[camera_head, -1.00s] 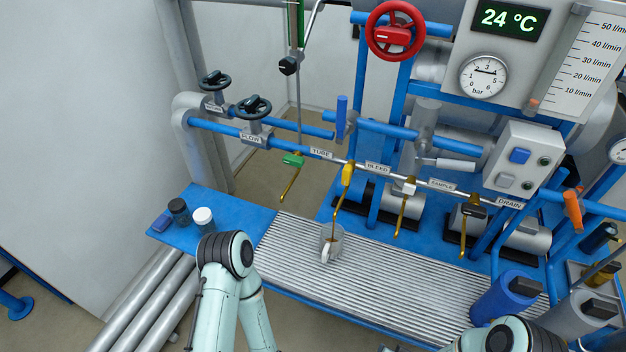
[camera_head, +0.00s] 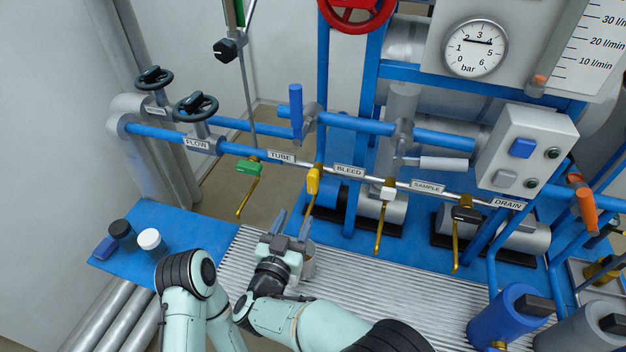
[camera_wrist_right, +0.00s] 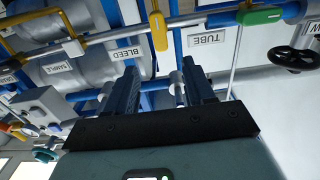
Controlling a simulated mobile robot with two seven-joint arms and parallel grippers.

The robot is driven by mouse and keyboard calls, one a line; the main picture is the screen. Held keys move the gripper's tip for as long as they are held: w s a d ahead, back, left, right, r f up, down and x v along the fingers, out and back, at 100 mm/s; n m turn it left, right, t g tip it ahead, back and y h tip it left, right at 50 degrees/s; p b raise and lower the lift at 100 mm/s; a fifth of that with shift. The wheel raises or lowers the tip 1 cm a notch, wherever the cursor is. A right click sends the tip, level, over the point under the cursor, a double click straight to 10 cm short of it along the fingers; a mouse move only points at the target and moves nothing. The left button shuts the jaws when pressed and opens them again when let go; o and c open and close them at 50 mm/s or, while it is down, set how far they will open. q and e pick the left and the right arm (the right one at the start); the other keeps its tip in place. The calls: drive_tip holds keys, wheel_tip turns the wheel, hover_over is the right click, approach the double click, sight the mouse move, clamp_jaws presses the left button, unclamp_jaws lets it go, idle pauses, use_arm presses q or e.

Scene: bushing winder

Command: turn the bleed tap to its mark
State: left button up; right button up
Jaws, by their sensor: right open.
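The bleed tap (camera_head: 313,181) has a yellow handle on the pipe, just left of the BLEED label (camera_head: 349,171), with a thin brass spout hanging below. It also shows in the right wrist view (camera_wrist_right: 158,30), beyond the fingers. I cannot make out its mark. My right gripper (camera_head: 292,224) is open and empty, fingers pointing up, below and slightly left of the yellow handle and apart from it. In the wrist view its two fingers (camera_wrist_right: 163,85) stand apart with nothing between them. My left arm shows at the lower left, but its gripper is not in view.
Along the same pipe are a green tap (camera_head: 249,167), a white tap (camera_head: 388,193) and a black tap (camera_head: 466,214). Below lies a ribbed grey tray (camera_head: 370,300). A cup on it is mostly hidden by my right gripper.

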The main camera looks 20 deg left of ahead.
sight(312, 183)
drive_tip(key=w, duration=1.2)
drive_tip(key=shift+w+d+r+p, duration=0.1)
drive_tip(key=shift+w+d+p, duration=0.1)
drive_tip(key=shift+w+p, duration=0.2)
drive_tip(key=shift+c, duration=0.3)
clamp_jaws()
